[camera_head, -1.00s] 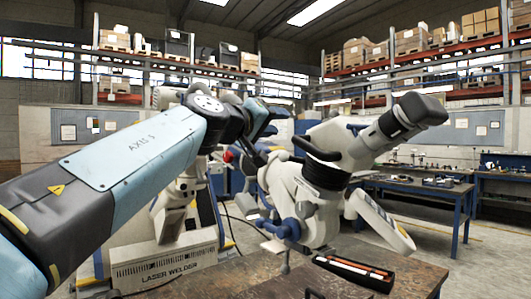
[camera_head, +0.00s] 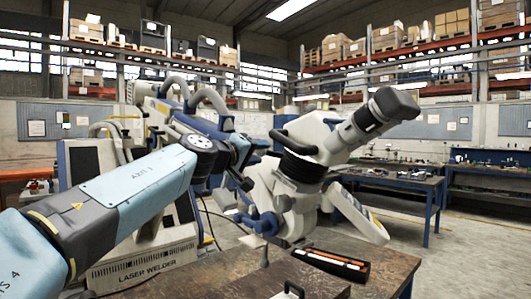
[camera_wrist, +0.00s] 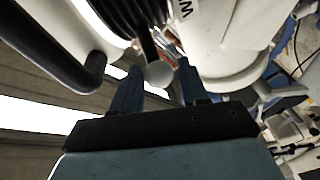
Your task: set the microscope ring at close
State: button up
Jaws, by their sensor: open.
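A dark lever with a round grey knob (camera_wrist: 158,74) sticks out from the ring. My gripper (camera_wrist: 160,68) is open, with one blue finger on each side of the knob. I cannot tell whether either finger touches it. In the head view, my gripper is left of the ring and partly hidden by my wrist.
A black curved handle (camera_wrist: 92,76) lies close left of my fingers in the wrist view. The bench (camera_head: 386,262) carries an open black case (camera_head: 331,264) at the microscope's foot. A laser welder (camera_head: 140,266) stands behind my arm.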

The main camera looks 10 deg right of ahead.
jog(key=shift+x, duration=1.8)
grip_shut()
